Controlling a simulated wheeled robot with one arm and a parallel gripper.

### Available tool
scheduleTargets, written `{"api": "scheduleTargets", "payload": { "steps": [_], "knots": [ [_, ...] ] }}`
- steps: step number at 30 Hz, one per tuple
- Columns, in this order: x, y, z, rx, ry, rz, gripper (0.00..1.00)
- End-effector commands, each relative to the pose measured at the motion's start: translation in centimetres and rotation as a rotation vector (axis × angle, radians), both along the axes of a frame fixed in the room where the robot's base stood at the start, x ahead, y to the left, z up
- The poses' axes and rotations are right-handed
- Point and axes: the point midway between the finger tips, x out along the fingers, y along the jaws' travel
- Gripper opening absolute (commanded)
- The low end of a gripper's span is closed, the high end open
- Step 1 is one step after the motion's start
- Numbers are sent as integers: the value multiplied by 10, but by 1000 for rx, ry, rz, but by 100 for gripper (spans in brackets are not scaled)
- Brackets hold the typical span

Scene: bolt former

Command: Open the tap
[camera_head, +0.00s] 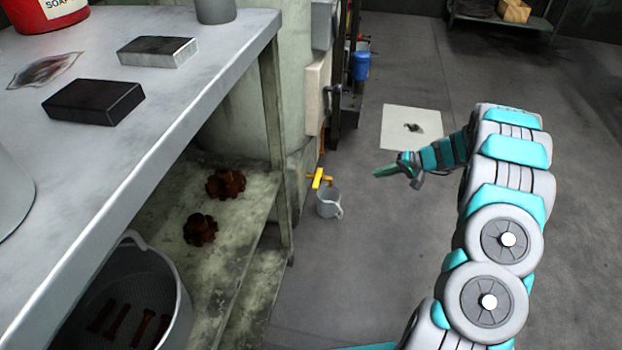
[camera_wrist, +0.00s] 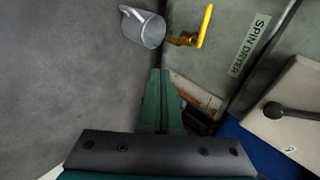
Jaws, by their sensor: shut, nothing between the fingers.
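The tap has a yellow handle (camera_head: 318,178) and sits low on the side of the machine, above a grey mug (camera_head: 328,203) on the floor. In the wrist view the yellow handle (camera_wrist: 205,26) shows at the top, with a brass body (camera_wrist: 182,39) beside it. The mug (camera_wrist: 150,30) also shows there, left of the tap. My gripper (camera_head: 378,173) is to the right of the tap, apart from it. In the wrist view its green fingers (camera_wrist: 160,75) are together with nothing between them, pointing up below the tap.
A "SPIN DRYER" label (camera_wrist: 249,47) is on the machine right of the tap. A metal table (camera_head: 205,85) stands at left, with rusty parts (camera_head: 226,184) on its lower shelf. A white sheet (camera_head: 411,142) lies beyond my gripper. The floor around the mug is clear.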

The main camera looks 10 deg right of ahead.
Motion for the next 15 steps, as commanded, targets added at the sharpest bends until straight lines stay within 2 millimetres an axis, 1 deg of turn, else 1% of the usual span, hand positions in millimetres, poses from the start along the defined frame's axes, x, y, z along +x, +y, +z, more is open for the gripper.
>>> {"api": "scheduleTargets", "payload": {
  "steps": [1, 2, 3, 5, 6, 10, 12, 15],
  "knots": [
    [8, 25, 10, -102, -66, 157, 0],
    [11, 38, 15, -161, -106, 251, 0],
    [14, 56, 22, -236, -159, 376, 0],
    [17, 82, 29, -340, -232, 562, 0],
    [18, 98, 33, -404, -279, 684, 0],
    [21, 143, 47, -575, -413, 1029, 0],
    [20, 161, 52, -639, -463, 1174, 0],
    [19, 179, 56, -701, -515, 1324, 0]
  ]
}}
